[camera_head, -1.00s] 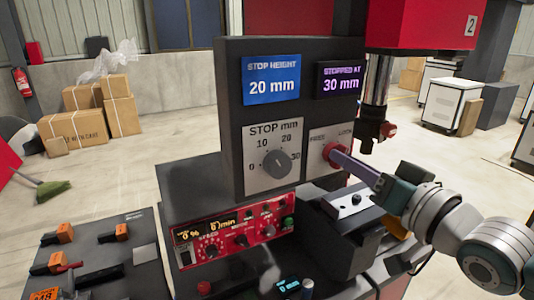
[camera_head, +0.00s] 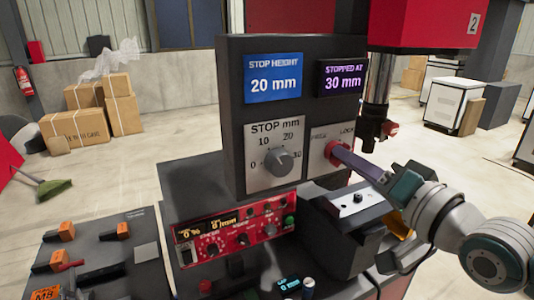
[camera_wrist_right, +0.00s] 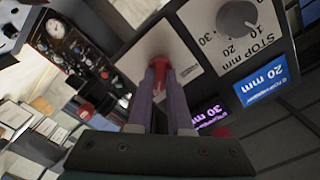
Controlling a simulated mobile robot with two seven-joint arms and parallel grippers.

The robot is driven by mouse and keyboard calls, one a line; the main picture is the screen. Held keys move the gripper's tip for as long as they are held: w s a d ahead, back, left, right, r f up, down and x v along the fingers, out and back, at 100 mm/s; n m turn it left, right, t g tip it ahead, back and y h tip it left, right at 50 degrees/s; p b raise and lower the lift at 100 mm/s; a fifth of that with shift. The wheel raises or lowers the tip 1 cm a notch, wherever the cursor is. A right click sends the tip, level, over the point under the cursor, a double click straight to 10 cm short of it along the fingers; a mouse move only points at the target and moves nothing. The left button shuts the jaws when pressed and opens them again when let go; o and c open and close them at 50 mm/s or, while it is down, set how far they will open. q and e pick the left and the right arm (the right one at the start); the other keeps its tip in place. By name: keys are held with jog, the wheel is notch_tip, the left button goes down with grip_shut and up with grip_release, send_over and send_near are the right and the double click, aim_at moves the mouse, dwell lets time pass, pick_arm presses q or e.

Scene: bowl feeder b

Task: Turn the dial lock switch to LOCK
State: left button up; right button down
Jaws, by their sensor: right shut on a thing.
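The dial lock switch (camera_head: 332,149) is a small red knob on a light plate marked FREE on the left and LOCK on the right. My right gripper (camera_head: 343,155) comes in from the right, its purple fingers shut on the knob. The right wrist view shows the red knob (camera_wrist_right: 160,72) between the two fingertips. The fingers partly hide the knob, and in the head view it appears to lean towards LOCK; its exact angle is hard to tell. My left gripper is not in view.
The STOP mm dial (camera_head: 278,162) is just left of the switch plate. A blue display (camera_head: 273,77) reads 20 mm and a dark display (camera_head: 341,78) reads 30 mm. A red control panel (camera_head: 235,227) is below; a red-tipped spindle part (camera_head: 390,129) is close on the right.

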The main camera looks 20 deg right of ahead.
jog(key=c, duration=0.8)
grip_release()
jog(key=shift+c, duration=0.2)
jog(key=s+b, duration=0.2)
jog(key=s, duration=0.8)
jog(key=shift+d, duration=0.4)
